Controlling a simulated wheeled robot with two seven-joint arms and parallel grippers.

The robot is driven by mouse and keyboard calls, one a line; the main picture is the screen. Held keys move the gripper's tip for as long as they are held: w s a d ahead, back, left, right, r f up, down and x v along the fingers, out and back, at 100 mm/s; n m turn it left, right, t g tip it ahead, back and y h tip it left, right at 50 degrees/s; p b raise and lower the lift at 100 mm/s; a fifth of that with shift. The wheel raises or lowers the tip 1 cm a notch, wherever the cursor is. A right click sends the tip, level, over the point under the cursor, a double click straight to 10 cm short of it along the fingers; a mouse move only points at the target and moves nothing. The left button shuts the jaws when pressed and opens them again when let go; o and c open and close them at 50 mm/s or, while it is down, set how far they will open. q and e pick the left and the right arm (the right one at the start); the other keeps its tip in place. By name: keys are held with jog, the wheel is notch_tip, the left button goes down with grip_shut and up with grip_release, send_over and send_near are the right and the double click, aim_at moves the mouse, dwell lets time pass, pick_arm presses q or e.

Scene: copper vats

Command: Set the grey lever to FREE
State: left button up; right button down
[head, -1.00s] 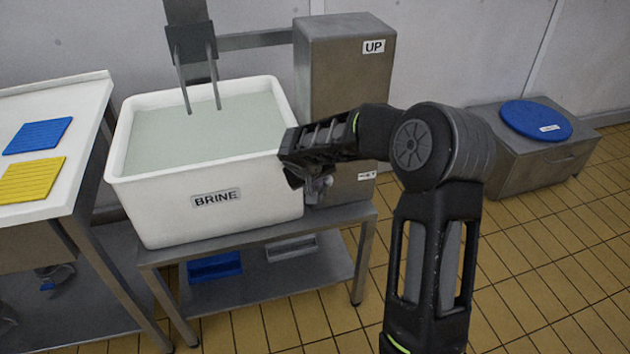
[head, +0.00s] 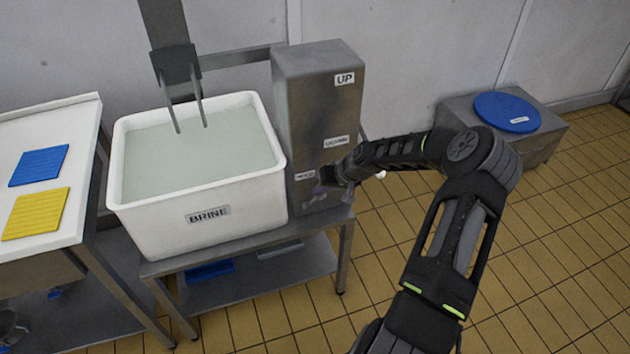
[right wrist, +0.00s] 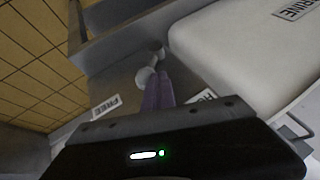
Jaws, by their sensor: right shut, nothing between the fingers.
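The grey lever (right wrist: 147,77) shows in the right wrist view as a small pale grey piece with a rounded end, just beyond my fingertips. A FREE label (right wrist: 105,107) lies to its left and a partly hidden label starting with H (right wrist: 205,95) to its right. The exact lean of the lever is unclear. My right gripper (head: 318,192) is shut and empty, low at the front of the steel control box (head: 318,100); its purplish fingers (right wrist: 158,95) are close to the lever. Whether they touch it I cannot tell. In the head view my gripper hides the lever. My left gripper is out of view.
The white BRINE tub (head: 195,235) stands left of the control box on a steel stand (head: 250,262). A table (head: 75,225) with blue and yellow boards is at the left. A steel cabinet (head: 545,145) with a blue lid is at the right. The tiled floor is otherwise open.

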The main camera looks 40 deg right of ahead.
jog(key=d+f+b, duration=0.1)
jog(key=s+d+f+b, duration=0.1)
jog(key=d+b, duration=0.1)
jog(key=shift+s+f, duration=0.1)
jog(key=shift+f, duration=0.15)
jog(key=shift+s+d+f+b, duration=0.1)
jog(key=shift+s+f+b, duration=0.05)
jog(key=shift+b, duration=0.15)
dwell(0.3)
notch_tip(320, 180, up, 11)
jog(key=shift+w+a+f+y, duration=0.2)
jog(key=shift+w+a+y, duration=0.05)
jog(key=shift+y, duration=0.05)
dwell(0.3)
jog(key=shift+a, duration=0.1)
dwell(0.3)
